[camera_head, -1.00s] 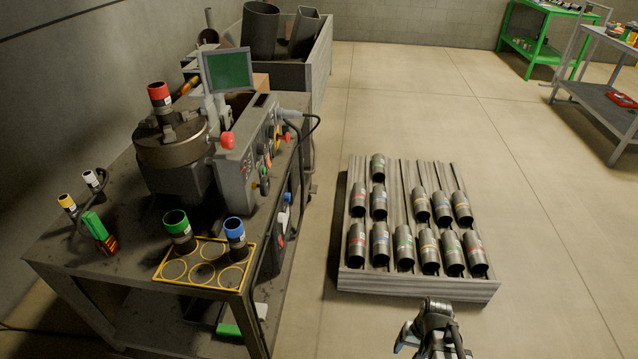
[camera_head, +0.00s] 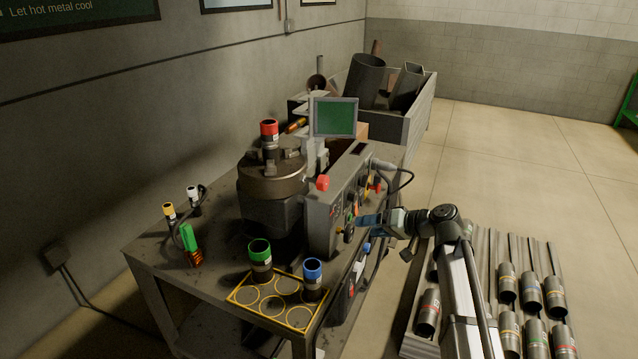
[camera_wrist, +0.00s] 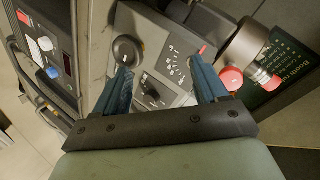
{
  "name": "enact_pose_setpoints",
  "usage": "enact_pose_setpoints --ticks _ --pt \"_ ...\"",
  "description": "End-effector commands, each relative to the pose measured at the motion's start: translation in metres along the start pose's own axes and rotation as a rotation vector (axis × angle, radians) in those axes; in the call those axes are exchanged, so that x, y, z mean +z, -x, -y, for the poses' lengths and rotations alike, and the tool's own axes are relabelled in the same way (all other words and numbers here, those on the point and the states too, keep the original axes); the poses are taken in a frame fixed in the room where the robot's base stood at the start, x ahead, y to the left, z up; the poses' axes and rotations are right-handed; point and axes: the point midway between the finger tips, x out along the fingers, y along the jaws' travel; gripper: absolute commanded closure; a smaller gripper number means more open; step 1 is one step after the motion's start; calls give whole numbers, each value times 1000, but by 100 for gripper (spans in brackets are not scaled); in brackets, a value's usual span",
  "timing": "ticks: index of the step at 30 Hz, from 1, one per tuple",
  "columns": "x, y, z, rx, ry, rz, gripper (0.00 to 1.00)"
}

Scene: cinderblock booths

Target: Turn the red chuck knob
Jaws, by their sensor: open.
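A red knob (camera_head: 323,182) sits on the upper front corner of the grey control box (camera_head: 322,225), beside the chuck (camera_head: 272,175). In the wrist view, a red knob (camera_wrist: 231,79) lies right of my fingers, near the chuck (camera_wrist: 244,42). My gripper (camera_head: 362,224) is at the control panel's right face, lower than and to the right of the red knob. In the wrist view, my gripper (camera_wrist: 160,75) is open and empty, its blue fingers apart over the panel. A black knob (camera_wrist: 127,50) and a dial (camera_wrist: 151,88) show near them. I cannot tell whether the fingers touch anything.
A red-banded pipe (camera_head: 269,130) stands upright in the chuck. A green screen (camera_head: 335,117) rises behind the box. A cable (camera_head: 407,178) loops off the box.

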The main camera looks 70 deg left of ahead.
Motion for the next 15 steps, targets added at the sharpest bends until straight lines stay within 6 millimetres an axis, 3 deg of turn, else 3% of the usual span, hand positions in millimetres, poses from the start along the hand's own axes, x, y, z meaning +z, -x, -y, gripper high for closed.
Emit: enact_pose_setpoints --ticks 1,6,12,15 --pt "-19 -3 8 -63 36 -24 27" --pt "-51 -2 39 -255 179 -129 27" --pt "-66 10 68 -385 378 -257 27" --pt "-68 13 72 -394 469 -290 27"
